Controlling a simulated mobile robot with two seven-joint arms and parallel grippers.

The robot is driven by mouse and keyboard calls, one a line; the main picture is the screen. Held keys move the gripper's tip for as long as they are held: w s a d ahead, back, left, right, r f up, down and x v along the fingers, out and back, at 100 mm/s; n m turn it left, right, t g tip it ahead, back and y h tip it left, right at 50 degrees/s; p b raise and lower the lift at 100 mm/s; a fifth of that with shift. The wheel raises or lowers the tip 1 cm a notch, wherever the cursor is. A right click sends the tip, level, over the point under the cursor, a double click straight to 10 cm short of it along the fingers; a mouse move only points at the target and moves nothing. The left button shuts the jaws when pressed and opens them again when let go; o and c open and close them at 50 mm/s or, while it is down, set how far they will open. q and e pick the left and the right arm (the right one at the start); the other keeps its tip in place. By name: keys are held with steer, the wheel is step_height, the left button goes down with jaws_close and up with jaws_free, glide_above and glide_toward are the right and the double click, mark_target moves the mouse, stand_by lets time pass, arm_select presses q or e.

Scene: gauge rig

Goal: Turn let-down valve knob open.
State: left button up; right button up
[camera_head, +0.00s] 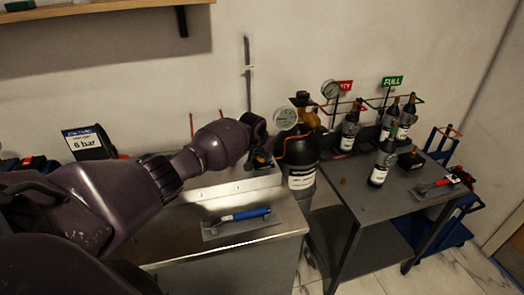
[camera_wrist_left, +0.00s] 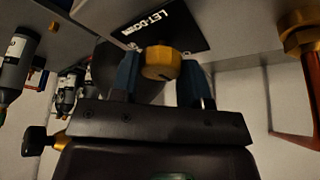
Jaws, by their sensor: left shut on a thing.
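In the left wrist view the let-down valve knob (camera_wrist_left: 161,64) is a small brass-yellow round knob under a black plate lettered "LET-DO…" (camera_wrist_left: 178,38). My left gripper (camera_wrist_left: 159,78) has its two blue fingers on either side of the knob and is shut on it. In the head view my left gripper (camera_head: 262,161) is at the right end of the metal bench rig, mostly hidden by its own wrist. The knob is hidden there. How far the knob is turned cannot be told. My right gripper is not in view.
A blue-handled tool (camera_head: 245,214) lies on the metal bench (camera_head: 285,217). A large black cylinder (camera_head: 301,151) stands right beside my left gripper, with a round gauge (camera_head: 285,117) close by. A grey table (camera_head: 405,186) with several small bottles is on the right. A "6 bar" sign (camera_head: 84,141) stands left.

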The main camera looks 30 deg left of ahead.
arm_select(q)
steer(key=shift+f, duration=0.1)
stand_by(0.3)
steer(key=o, duration=0.9)
steer(key=shift+o, duration=0.2)
steer(key=shift+r, duration=0.25)
steer(key=v, duration=1)
steer(key=shift+r, duration=0.25)
steer(key=shift+s, duration=0.15)
